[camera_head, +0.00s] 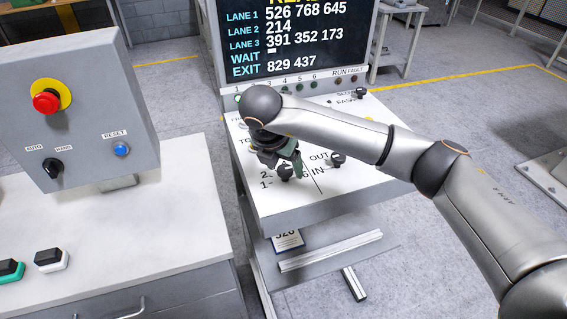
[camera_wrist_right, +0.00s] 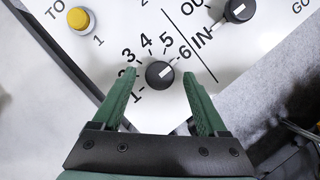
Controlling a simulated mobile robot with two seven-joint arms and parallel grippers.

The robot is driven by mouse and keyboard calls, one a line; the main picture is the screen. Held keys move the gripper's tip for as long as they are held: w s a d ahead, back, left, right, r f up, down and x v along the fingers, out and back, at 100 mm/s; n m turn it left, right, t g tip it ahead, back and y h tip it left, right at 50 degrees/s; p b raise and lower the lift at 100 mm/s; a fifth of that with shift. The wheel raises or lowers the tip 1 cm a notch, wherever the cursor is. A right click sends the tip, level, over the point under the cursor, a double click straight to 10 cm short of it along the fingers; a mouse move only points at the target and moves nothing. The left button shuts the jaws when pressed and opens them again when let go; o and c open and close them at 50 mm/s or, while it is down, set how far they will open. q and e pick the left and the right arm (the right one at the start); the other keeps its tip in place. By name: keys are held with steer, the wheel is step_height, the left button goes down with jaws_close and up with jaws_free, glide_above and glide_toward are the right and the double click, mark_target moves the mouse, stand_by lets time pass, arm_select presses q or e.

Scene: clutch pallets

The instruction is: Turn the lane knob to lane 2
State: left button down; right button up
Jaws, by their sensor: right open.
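The lane knob (camera_wrist_right: 160,74) is a black round dial with a white mark, ringed by the numbers 1 to 6 on a white sloped panel. Its mark points to the upper right in the right wrist view, toward the 6. My right gripper (camera_wrist_right: 159,76) has green fingers, open on either side of the knob, with a visible gap at each side. In the head view the knob (camera_head: 285,173) shows below my right gripper (camera_head: 288,164), whose wrist hides part of the panel. My left gripper is in neither view.
The IN/OUT knob (camera_wrist_right: 239,10) and a yellow button (camera_wrist_right: 79,19) sit close by on the panel. A screen (camera_head: 300,40) listing lanes stands behind it. A grey box with a red stop button (camera_head: 46,102) stands on the white bench (camera_head: 150,225) to the left.

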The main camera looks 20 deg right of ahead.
steer(key=shift+f, duration=0.15)
steer(key=shift+c, duration=0.3)
jaws_close()
stand_by(0.3)
